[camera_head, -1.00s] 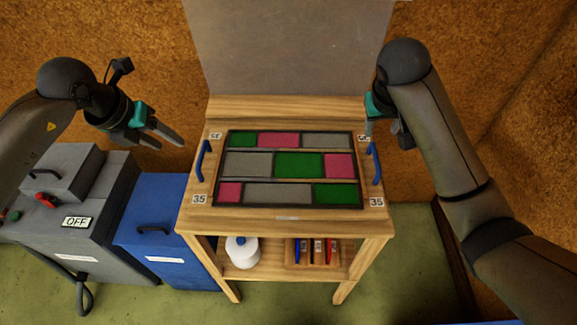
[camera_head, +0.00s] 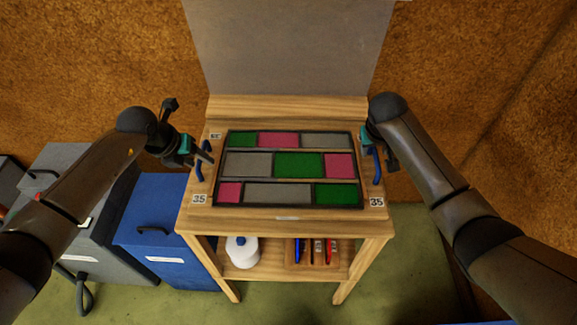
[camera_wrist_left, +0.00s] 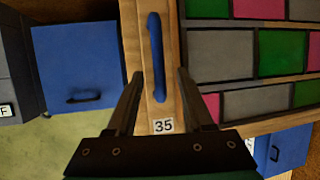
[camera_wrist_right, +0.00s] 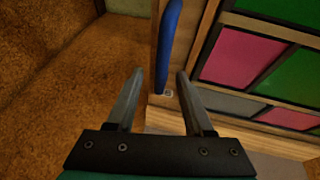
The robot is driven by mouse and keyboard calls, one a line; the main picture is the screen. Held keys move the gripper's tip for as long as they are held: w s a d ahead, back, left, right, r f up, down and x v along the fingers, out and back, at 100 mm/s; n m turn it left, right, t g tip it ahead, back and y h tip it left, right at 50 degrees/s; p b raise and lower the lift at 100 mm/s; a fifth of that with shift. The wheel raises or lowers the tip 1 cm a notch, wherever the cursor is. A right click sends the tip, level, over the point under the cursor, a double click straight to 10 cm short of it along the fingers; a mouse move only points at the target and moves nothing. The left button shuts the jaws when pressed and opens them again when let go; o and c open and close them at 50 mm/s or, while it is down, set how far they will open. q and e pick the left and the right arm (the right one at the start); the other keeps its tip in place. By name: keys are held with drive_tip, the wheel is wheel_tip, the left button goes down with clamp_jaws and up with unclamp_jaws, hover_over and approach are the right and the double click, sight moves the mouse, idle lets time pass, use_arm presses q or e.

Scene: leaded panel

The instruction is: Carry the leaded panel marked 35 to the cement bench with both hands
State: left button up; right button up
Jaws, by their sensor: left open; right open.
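The leaded panel (camera_head: 289,165), with green, pink and grey panes in dark leading, lies on a wooden board with 35 labels (camera_head: 199,198) at its corners. The board has a blue handle at each side, left (camera_head: 199,162) and right (camera_head: 376,165). My left gripper (camera_head: 207,154) is open at the left handle; in the left wrist view its fingers (camera_wrist_left: 157,80) point along either side of that handle (camera_wrist_left: 155,50). My right gripper (camera_head: 390,165) is open near the right handle. In the right wrist view the blue handle (camera_wrist_right: 168,45) runs ahead between the fingertips (camera_wrist_right: 160,75). Contact is not visible.
The panel lies on a wooden stand whose lower shelf holds a white bottle (camera_head: 242,251) and a wooden holder with coloured items (camera_head: 313,254). A blue bin (camera_head: 165,215) and a grey machine (camera_head: 107,245) stand left. A grey sheet (camera_head: 290,50) rises behind.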

use_arm(q)
drive_tip(key=shift+w+d+f, duration=0.15)
drive_tip(key=shift+w+f, duration=0.1)
drive_tip(key=shift+f, duration=0.4)
use_arm(e)
drive_tip(key=shift+w+d+f, duration=0.15)
drive_tip(key=shift+w+f, duration=0.1)
drive_tip(key=shift+f, duration=0.4)
use_arm(q)
drive_tip(key=shift+c, duration=0.2)
use_arm(e)
drive_tip(key=shift+c, duration=0.2)
use_arm(q)
clamp_jaws()
use_arm(e)
clamp_jaws()
use_arm(q)
drive_tip(key=shift+w+r, duration=0.2)
drive_tip(key=shift+r, duration=0.05)
use_arm(e)
drive_tip(key=shift+w+r, duration=0.2)
